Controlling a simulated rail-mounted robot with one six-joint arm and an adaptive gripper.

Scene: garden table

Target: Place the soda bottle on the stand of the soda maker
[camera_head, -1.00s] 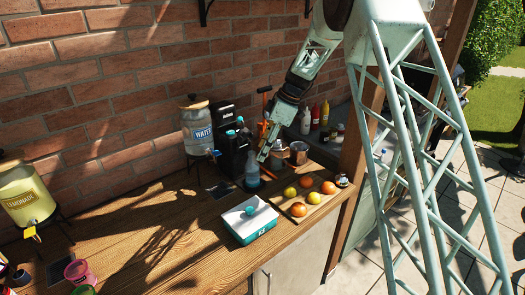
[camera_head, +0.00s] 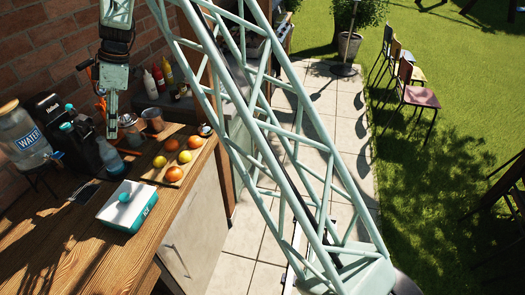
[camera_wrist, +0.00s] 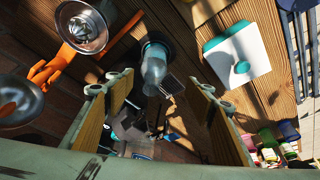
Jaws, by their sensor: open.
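The soda bottle (camera_head: 110,157) is pale blue and stands upright on the wooden table in the head view, just right of the black soda maker (camera_head: 85,136). My gripper (camera_head: 112,130) hangs above the bottle and overlaps its top in that view. In the wrist view my gripper (camera_wrist: 152,88) is open, with its fingers apart to the left and right. The bottle (camera_wrist: 155,65) shows beyond the gap between them, and I see no finger touching it. The soda maker's stand cannot be made out clearly.
A white and teal ice box (camera_head: 127,206) and a board (camera_head: 153,174) with several fruits stand in front of the bottle. A water dispenser (camera_head: 22,138) is at the left. The front left tabletop is mostly clear.

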